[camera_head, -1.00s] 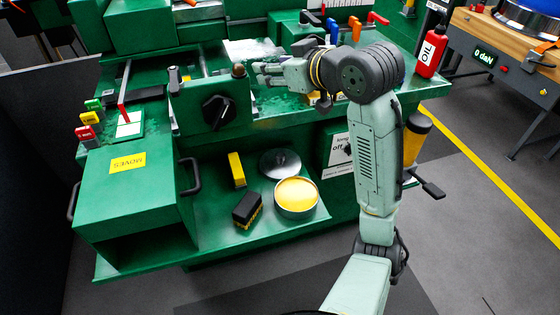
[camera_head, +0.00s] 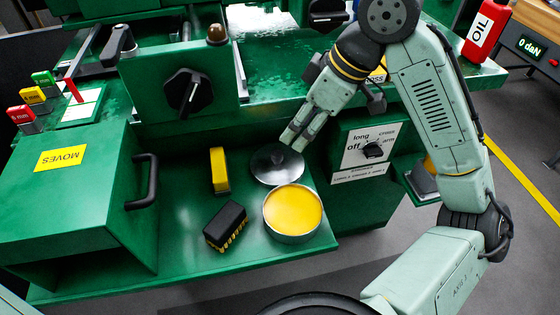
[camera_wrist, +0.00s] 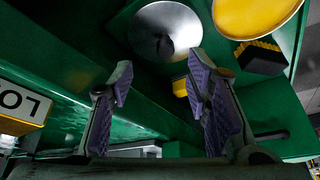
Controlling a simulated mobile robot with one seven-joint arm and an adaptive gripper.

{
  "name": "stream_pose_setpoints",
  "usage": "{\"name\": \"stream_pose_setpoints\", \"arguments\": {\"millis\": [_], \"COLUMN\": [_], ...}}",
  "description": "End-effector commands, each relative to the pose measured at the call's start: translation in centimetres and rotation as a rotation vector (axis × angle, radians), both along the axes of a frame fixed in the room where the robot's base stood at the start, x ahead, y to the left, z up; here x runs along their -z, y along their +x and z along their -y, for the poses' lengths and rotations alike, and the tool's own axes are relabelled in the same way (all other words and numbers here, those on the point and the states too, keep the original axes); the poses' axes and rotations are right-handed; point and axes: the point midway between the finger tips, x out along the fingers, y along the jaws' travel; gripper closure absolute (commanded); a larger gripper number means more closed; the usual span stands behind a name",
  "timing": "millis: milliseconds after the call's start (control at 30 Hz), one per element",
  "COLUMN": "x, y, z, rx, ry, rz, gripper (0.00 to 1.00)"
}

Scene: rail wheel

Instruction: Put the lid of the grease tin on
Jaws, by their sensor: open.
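The grease tin (camera_head: 293,212) stands open on the green lower shelf, full of yellow grease; its yellow top also shows at the upper right of the wrist view (camera_wrist: 252,14). The round silver lid (camera_head: 268,168) lies flat on the shelf just behind the tin, its dark knob in the middle; it also shows in the wrist view (camera_wrist: 165,30). My gripper (camera_head: 292,138) is above and just behind the lid in the head view. In the wrist view its purple-padded fingers (camera_wrist: 160,90) are spread and empty, with the lid beyond them.
A black and yellow brush (camera_head: 226,226) and a yellow block (camera_head: 219,170) are left of the tin and lid. The green machine body and a panel with a black knob (camera_head: 372,150) stand close by.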

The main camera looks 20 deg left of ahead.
Motion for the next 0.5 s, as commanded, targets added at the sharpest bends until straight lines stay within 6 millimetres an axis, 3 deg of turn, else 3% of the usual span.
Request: {"name": "stream_pose_setpoints", "arguments": {"millis": [100,500], "x": [1.8,5.6], "y": [-0.1,-0.8], "z": [-0.9,-3.0], "rx": [-0.003,-0.003], "ry": [0.002,0.003], "rz": [-0.003,-0.003], "gripper": [0.56,0.56]}}
